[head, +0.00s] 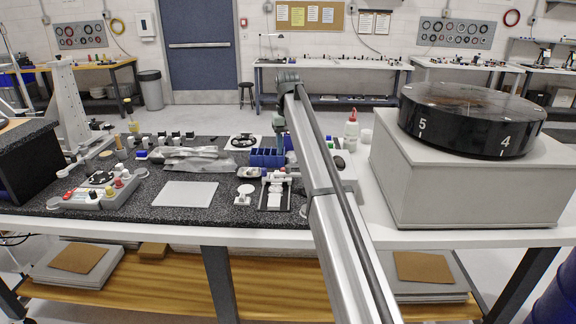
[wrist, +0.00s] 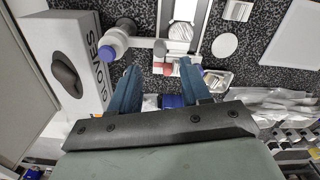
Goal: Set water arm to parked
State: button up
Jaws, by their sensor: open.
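A small fixture (head: 274,192) with a dark frame and white parts lies on the speckled black mat, below and slightly left of my gripper in the head view. In the wrist view the fixture (wrist: 161,22) shows at the top centre, with a pale panel, white pieces and red pieces near its lower end. I cannot tell which part is the water arm or what its setting is. My gripper (wrist: 159,66) is open, its two blue fingers apart, with nothing clearly held between them. In the head view my gripper (head: 279,128) hangs above the back of the mat, near a blue bin.
The blue bin (head: 267,158) stands close below my gripper. A glove box (wrist: 62,55) and a white bottle (wrist: 116,41) lie left in the wrist view. A large pale box (head: 470,185) bearing a black numbered drum is at right. A bare grey plate (head: 186,194) is left of the fixture.

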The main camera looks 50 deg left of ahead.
aim_at(288, 165)
jog(key=shift+f, duration=3.6)
grip_shut()
